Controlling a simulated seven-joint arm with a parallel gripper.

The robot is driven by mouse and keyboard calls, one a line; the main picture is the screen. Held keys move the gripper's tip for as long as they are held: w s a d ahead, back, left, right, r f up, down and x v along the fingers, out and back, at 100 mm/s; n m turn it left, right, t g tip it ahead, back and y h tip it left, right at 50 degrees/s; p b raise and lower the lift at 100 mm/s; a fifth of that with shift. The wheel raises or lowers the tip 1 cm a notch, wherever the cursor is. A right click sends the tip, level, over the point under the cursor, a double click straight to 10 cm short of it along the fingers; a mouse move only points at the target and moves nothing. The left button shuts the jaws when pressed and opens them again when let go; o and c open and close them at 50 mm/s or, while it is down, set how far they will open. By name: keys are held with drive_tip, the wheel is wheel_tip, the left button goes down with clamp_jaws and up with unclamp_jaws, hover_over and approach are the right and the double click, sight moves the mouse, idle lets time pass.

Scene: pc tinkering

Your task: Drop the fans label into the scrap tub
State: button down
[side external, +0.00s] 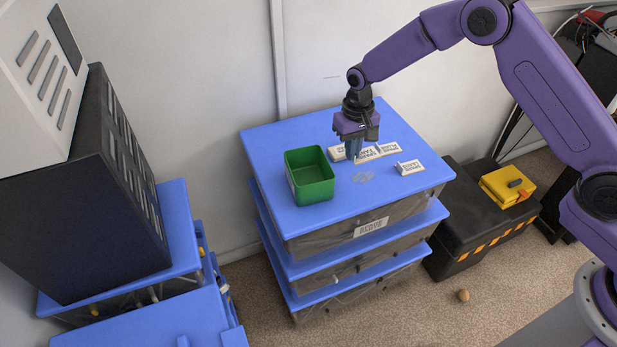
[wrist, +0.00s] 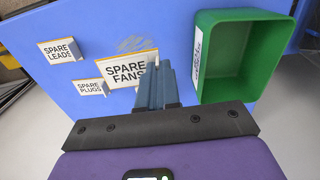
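The fans label (wrist: 126,69), a white card reading "SPARE FANS", is at my fingertips. It also shows in the side view (side external: 366,154), over the blue lid. My gripper (wrist: 156,86) has its blue-grey fingers close together on the upright tab at the label's right end. The label looks larger than its neighbours in the wrist view, so it seems a little raised. My gripper (side external: 355,150) points down over the lid in the side view. The scrap tub (side external: 311,177) is a green, open box with a white label on its side. In the wrist view the tub (wrist: 206,88) is right of my fingers and looks empty.
The leads label (wrist: 60,50) and plugs label (wrist: 90,88) lie on the blue lid (side external: 285,143). Another white label (side external: 338,152) is beside my fingers, partly hidden. A black toolbox (side external: 470,225) stands at the right.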

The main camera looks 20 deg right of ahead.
idle(0.3)
drive_tip(key=a+r+n, duration=0.6)
drive_tip(key=a+n, duration=0.5)
drive_tip(key=n, duration=0.6)
drive_tip(key=shift+s+d+f, duration=0.1)
drive_tip(key=shift+s+f, duration=0.05)
drive_tip(key=shift+f, duration=2.35)
drive_tip(key=shift+s+d+f, duration=0.1)
drive_tip(key=shift+s+f, duration=0.05)
drive_tip(key=shift+f, duration=2.3)
drive_tip(key=c, duration=1.3)
unclamp_jaws()
